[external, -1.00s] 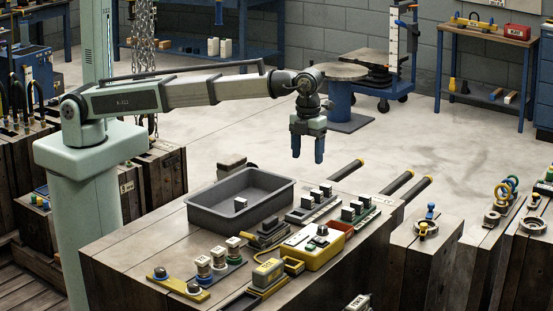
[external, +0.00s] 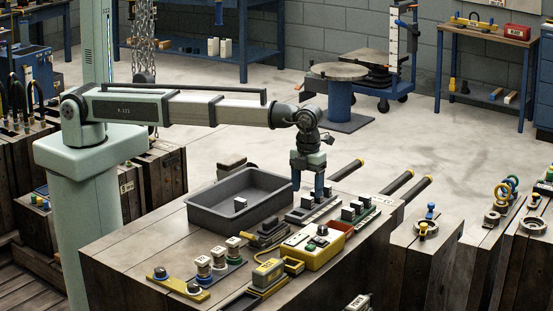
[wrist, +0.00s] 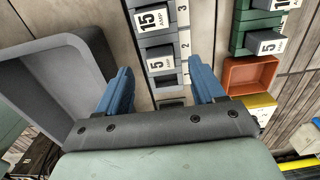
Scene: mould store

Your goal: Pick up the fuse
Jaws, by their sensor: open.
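Several block fuses stand in a grey rack on the bench. A fuse marked 15 AMP (wrist: 152,20) and one marked 5 AMP (wrist: 160,62) show in the wrist view, beside slot numbers. My gripper (wrist: 161,72) is open, its blue fingers pointing down, with the 5 AMP fuse between the fingertips in that picture. In the external view my gripper (external: 308,190) is over the left part of the grey rack (external: 312,213). I cannot tell whether the fingers touch the fuse. A green rack (external: 350,222) to the right holds more fuses, one marked 5 AMP (wrist: 265,42).
A deep grey tray (external: 270,212) with a small block (external: 240,203) in it lies left of my gripper. A yellow box (external: 306,254) and an orange-red bin (wrist: 250,73) stand close by. Posts with coloured parts (external: 203,266) are at the front left.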

